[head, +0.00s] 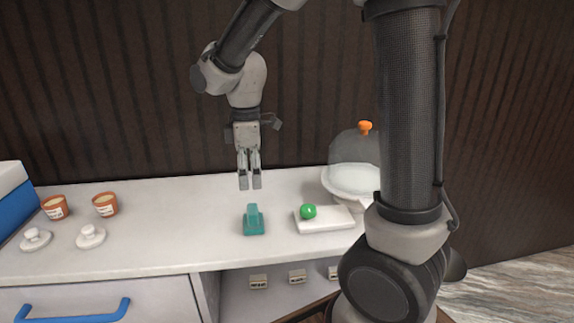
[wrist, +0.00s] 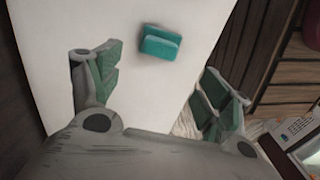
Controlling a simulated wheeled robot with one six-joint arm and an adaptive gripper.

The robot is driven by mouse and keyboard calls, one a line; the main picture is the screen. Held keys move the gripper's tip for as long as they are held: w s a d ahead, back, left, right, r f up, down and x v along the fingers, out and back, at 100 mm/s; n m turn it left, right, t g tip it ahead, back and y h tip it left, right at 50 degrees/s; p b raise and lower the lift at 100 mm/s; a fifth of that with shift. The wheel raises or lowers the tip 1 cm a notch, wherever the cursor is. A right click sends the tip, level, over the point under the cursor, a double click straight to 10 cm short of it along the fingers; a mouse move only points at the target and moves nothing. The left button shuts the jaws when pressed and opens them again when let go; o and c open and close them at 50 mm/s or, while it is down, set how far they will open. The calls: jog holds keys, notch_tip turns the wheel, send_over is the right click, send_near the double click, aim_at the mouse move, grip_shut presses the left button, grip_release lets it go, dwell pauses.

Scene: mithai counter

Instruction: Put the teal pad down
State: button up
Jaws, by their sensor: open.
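The teal pad (head: 253,221) rests on the white counter, with a raised upright part on its flat base. It also shows in the wrist view (wrist: 160,43), lying on the counter beyond the fingers. My gripper (head: 249,184) points down above the counter, a little above and behind the pad in the head view. Its fingers are apart in the wrist view (wrist: 160,85), with nothing between them. The gripper and the pad do not touch.
Right of the pad is a white slab (head: 325,222) with a green ball (head: 308,211). At left are two candle cups (head: 105,204), two white lids (head: 90,237) and a blue-white box (head: 14,200).

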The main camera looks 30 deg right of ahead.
jog(key=s+d+r+m+t, duration=0.2)
jog(key=s+d+r+m, duration=0.2)
jog(key=s+d+m, duration=0.3)
jog(key=s+d+r+m+t, duration=0.2)
jog(key=s+d+r+m, duration=0.3)
jog(key=s, duration=0.7)
jog(key=shift+d+m, duration=1.2)
